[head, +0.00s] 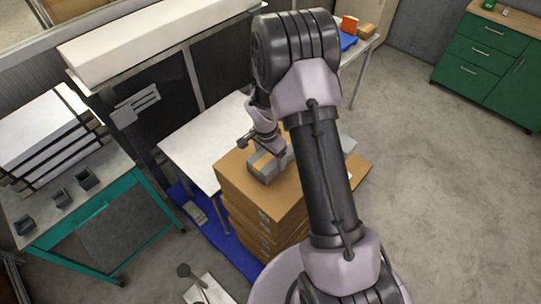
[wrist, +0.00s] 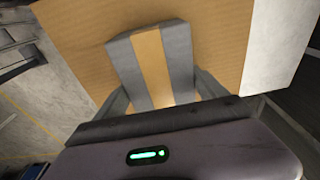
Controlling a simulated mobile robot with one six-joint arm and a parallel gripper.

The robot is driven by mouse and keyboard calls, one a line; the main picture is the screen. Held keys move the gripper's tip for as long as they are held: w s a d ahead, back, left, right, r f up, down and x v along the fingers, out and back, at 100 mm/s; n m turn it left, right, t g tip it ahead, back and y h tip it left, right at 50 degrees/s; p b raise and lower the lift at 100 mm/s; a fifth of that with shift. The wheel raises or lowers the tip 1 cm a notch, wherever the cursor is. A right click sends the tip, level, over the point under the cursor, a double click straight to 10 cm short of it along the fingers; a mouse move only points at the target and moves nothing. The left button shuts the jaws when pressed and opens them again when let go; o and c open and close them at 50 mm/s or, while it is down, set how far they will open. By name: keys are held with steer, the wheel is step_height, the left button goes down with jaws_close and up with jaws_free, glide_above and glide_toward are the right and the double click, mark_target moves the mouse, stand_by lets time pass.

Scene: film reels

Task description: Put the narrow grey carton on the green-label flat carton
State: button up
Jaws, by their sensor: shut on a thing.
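The narrow grey carton (wrist: 122,62) has a tan stripe down its middle. In the wrist view my gripper (wrist: 162,92) has one finger on each side of it and is shut on it. In the head view the grey carton (head: 259,164) is at the top of a stack of brown flat cartons (head: 237,180); my gripper (head: 266,148) is over it. I cannot tell whether it rests on the top carton or hangs just above. The wrist view shows the plain brown top (wrist: 215,30) beneath it. No green label is readable; small pale labels show on the stack's side.
A white table (head: 190,145) stands behind the stack. A blue mat (head: 230,250) lies on the floor beside it. A teal-framed bench (head: 100,210) with small dark bins is at left. Green drawers (head: 485,60) stand at the far right. The floor at right is clear.

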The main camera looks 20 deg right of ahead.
steer(key=o, duration=1.7)
step_height(320, 180, up, 14)
steer(key=a, duration=0.2)
step_height(320, 180, up, 9)
steer(key=n+t, duration=0.2)
steer(key=n, duration=0.1)
glide_above(267, 158)
steer(key=s+a, duration=0.4)
steer(key=s+a+r+n+t+y, duration=0.1)
steer(key=s+a+r+n, duration=0.1)
steer(key=s, duration=0.4)
steer(key=s+a+r+n+t+y, duration=0.1)
steer(key=s+a+r+n, duration=0.1)
steer(key=s, duration=0.4)
steer(key=s+a+r+n+t+y, duration=0.1)
steer(key=s+a+r+n, duration=0.1)
steer(key=s+a+r, duration=0.2)
steer(key=shift+s+a+r, duration=0.1)
steer(key=shift+s+r, duration=0.25)
steer(key=shift+s, duration=0.35)
steer(key=shift+s+a+r, duration=0.1)
steer(key=shift+s+r, duration=0.2)
steer(key=shift+s, duration=0.35)
